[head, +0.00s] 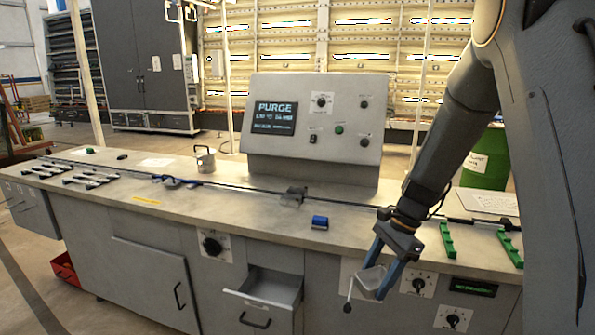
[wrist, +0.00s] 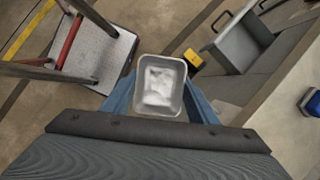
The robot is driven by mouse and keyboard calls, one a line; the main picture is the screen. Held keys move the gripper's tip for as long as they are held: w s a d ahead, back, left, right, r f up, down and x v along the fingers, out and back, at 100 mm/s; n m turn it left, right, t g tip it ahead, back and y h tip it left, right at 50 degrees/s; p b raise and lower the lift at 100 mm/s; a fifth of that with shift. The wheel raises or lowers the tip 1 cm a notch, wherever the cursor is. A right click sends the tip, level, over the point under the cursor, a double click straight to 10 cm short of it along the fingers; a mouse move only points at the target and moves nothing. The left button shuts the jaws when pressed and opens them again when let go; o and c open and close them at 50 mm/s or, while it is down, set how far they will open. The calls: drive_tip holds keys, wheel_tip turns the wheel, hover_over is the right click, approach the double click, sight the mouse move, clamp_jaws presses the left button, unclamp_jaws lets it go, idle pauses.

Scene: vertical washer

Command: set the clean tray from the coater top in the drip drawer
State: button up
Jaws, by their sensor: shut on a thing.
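My gripper (head: 378,272) is shut on a small grey metal tray (head: 371,284), with one blue finger on each side of it. It holds the tray in the air in front of the counter, to the right of the open drip drawer (head: 250,300). In the wrist view the tray (wrist: 144,111) sits between the fingers (wrist: 160,95), its open top facing the camera, with a pale, bright patch on its floor. The drawer also shows in the wrist view (wrist: 232,45), at the upper right, pulled out from the cabinet front and apart from the tray.
A blue block (head: 320,222) and a metal cup (head: 205,160) stand on the counter (head: 240,212). Green rails (head: 447,240) lie at its right. A control box (head: 315,120) reading PURGE stands behind. In the wrist view a red-framed platform (wrist: 92,50) and a yellow object (wrist: 193,58) are below.

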wheel_tip(320, 180, down, 16)
drive_tip(key=s+n+g+h+b, duration=0.1)
drive_tip(key=s+n+g+h, duration=0.1)
drive_tip(key=n, duration=1.2)
drive_tip(key=shift+s+d+r+n+g+h, duration=0.25)
drive_tip(key=shift+g+h, duration=0.35)
drive_tip(key=shift+h, duration=0.6)
drive_tip(key=shift+s+a+f, duration=0.1)
drive_tip(key=shift+a, duration=0.05)
